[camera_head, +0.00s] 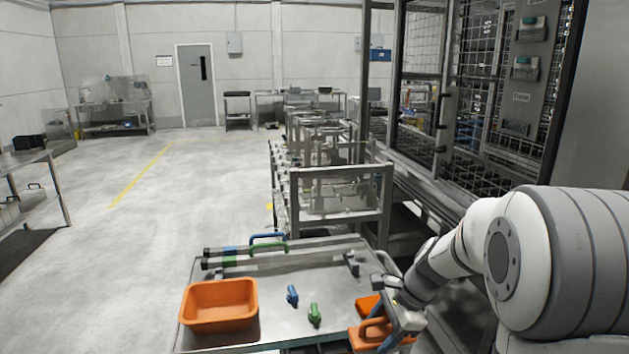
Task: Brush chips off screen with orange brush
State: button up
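An orange object with a looped handle (370,334), which looks like the orange brush, lies at the front right of the metal cart top. Another orange piece (368,305) lies just behind it, partly hidden by my arm's end. My gripper (402,322) is at the cart's right edge, right beside or over the orange handle. Its fingers are too small and hidden to tell whether they are open or hold it. I cannot make out any chips or clearly identify the screen.
The cart top (320,272) also holds an orange bin (220,305), a blue tool (292,295), a green tool (314,314) and long tools with blue and green handles (268,244). A metal-framed machine (485,100) stands right.

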aim_at(385, 329)
jog(key=shift+w+f+n, duration=0.1)
jog(key=shift+f+n, duration=0.3)
jog(key=shift+n, duration=0.1)
jog(key=shift+w+f+n+g, duration=0.25)
jog(key=shift+w+f+n, duration=0.1)
jog(key=shift+f, duration=0.2)
jog(key=shift+w+f+n+g, duration=0.25)
jog(key=shift+w+f+n, duration=0.1)
jog(key=shift+f, duration=0.2)
jog(key=shift+s+f+n, duration=0.1)
jog(key=shift+f+n, duration=0.25)
jog(key=shift+n, duration=0.15)
notch_tip(385, 329, down, 14)
jog(key=w+n+g+h+p, duration=0.1)
jog(key=n+g, duration=0.3)
jog(key=n, duration=0.7)
jog(key=shift+d+n+g+h+p, duration=0.3)
jog(key=shift+n+h, duration=0.1)
jog(key=shift+h, duration=0.3)
